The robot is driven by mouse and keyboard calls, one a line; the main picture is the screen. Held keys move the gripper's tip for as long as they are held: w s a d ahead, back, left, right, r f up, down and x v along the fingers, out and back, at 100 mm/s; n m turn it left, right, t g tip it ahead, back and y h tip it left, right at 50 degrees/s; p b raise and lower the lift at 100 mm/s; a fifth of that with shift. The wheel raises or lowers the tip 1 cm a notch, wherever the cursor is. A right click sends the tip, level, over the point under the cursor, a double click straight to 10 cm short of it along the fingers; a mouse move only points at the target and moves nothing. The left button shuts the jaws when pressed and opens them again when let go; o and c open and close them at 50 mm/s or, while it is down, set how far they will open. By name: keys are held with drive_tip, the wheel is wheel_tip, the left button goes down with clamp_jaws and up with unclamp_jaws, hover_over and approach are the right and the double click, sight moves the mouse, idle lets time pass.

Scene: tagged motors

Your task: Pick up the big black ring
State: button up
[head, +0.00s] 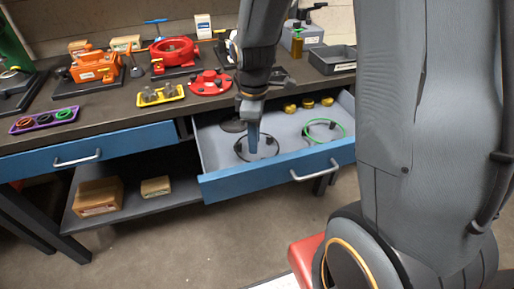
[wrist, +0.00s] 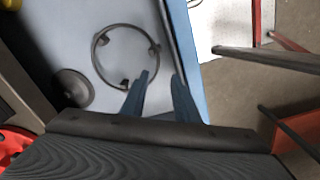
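The big black ring (wrist: 97,52) lies flat on the floor of the open drawer (head: 213,150), with small dark lugs along its rim. In the head view the ring (head: 277,153) is partly hidden behind my gripper (head: 253,151), which points down over it. In the wrist view my gripper (wrist: 163,75) has its two blue fingers apart with nothing between them. The left fingertip shows close to the ring's lower right rim; I cannot tell whether they touch.
A dark round disc (wrist: 72,88) lies beside the ring. A green ring (head: 342,128) lies to the right, with several gold parts (head: 308,103) behind it. The drawer's blue front (head: 280,172) stands close to the ring. The worktop behind is crowded.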

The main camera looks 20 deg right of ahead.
drive_tip(key=shift+w+d+f+p, duration=0.1)
drive_tip(key=shift+f+p, duration=0.15)
drive_tip(key=shift+f, duration=1.05)
drive_tip(key=shift+w+a+f+p, duration=0.1)
drive_tip(key=shift+f+p, duration=0.2)
drive_tip(key=shift+f, duration=0.95)
drive_tip(key=shift+w+d+f+p, duration=0.1)
drive_tip(key=shift+f+p, duration=0.15)
drive_tip(key=shift+f, duration=1.05)
drive_tip(key=shift+f, duration=0.25)
clamp_jaws()
